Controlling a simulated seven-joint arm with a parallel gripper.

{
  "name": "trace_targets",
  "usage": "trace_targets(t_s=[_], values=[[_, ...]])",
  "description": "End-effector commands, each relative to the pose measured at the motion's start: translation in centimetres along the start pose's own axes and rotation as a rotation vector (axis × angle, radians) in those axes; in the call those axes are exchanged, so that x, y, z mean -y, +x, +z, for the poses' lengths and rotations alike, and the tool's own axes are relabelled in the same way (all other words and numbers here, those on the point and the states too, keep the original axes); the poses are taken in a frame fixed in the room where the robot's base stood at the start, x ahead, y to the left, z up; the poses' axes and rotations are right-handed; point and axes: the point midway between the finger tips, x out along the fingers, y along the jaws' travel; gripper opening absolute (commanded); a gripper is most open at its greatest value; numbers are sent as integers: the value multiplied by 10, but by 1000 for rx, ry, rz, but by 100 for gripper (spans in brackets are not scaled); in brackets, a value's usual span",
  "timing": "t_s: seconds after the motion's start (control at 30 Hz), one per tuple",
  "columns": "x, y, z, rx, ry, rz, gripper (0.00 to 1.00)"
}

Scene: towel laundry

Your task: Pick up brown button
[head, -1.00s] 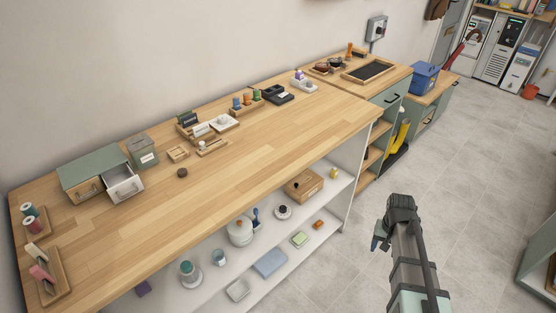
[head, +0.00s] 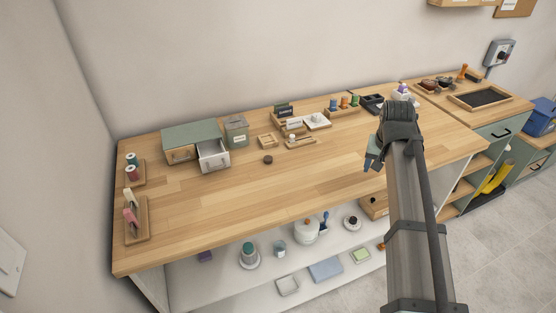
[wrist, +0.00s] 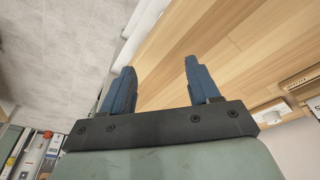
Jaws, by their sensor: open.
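The brown button (head: 268,159) is a small dark round disc lying flat on the wooden counter (head: 215,205), in front of a small wooden tray. My gripper (head: 371,158) is to the right of it in the head view, over the right part of the counter and well apart from the button. In the wrist view, the two blue fingers of my gripper (wrist: 158,82) are spread with nothing between them. The button does not show in the wrist view.
A green box with an open drawer (head: 213,155) stands left of the button. A green tin (head: 237,132), wooden trays (head: 267,141) and stamps line the back. Thread spools (head: 131,167) sit at the left end. The counter's front middle is clear.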

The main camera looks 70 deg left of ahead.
Motion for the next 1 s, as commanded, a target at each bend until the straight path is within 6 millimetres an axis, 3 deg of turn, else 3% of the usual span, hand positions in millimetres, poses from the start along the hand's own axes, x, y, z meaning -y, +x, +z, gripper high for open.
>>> trace_targets(t_s=[0.03, 0.1, 0.4, 0.6, 0.7, 0.83, 1.0], values=[[26, -8, -4, -5, -30, -8, 61], [60, -19, -5, -10, -68, -18, 61], [201, -71, 10, -32, -228, -62, 61], [275, -103, 30, -43, -314, -87, 61], [297, -113, 38, -46, -341, -95, 61], [312, -120, 44, -48, -358, -100, 61], [317, -106, 46, -48, -363, -101, 61]])
